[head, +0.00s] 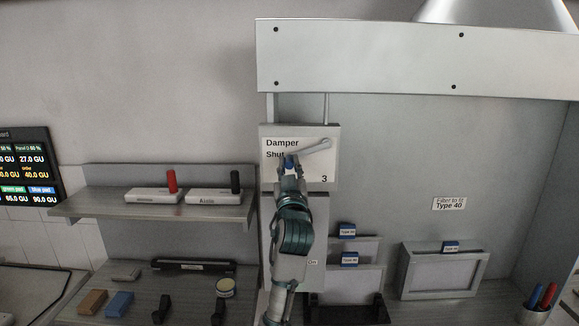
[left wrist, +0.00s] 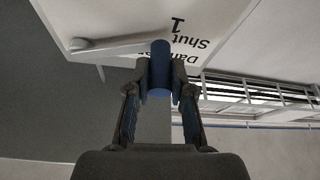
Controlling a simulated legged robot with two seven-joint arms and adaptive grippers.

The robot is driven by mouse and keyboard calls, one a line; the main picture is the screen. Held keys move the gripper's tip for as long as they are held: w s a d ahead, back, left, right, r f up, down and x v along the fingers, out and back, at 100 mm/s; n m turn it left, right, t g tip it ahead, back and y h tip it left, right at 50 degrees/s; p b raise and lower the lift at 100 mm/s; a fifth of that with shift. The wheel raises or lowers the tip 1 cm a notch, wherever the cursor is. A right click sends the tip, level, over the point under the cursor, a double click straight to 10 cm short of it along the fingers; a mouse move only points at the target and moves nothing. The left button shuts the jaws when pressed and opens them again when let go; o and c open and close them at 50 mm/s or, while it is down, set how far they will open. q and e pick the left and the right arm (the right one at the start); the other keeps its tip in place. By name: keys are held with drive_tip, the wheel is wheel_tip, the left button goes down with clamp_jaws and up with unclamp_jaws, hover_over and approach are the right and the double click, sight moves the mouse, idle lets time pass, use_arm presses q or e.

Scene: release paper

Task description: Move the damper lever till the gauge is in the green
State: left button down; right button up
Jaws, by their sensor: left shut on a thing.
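I cannot make out a gauge with a green zone. My right gripper is not in view.
The metal hood (head: 410,62) overhangs the plate. A shelf (head: 100,207) with a red and a black handled thing stands left. A framed filter (head: 445,272) and a pen cup (head: 533,314) stand right.

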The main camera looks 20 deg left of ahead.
use_arm(q)
drive_tip(key=c, duration=1.1)
unclamp_jaws()
drive_tip(key=shift+a+r, duration=0.1)
drive_tip(key=shift+o, duration=0.4)
drive_tip(key=shift+s+d, duration=0.25)
drive_tip(key=shift+d, duration=0.1)
drive_tip(key=v, duration=1.1)
drive_tip(key=shift+f, duration=0.3)
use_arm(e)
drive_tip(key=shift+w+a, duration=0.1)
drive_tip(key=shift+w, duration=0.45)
use_arm(q)
drive_tip(key=shift+s, duration=0.1)
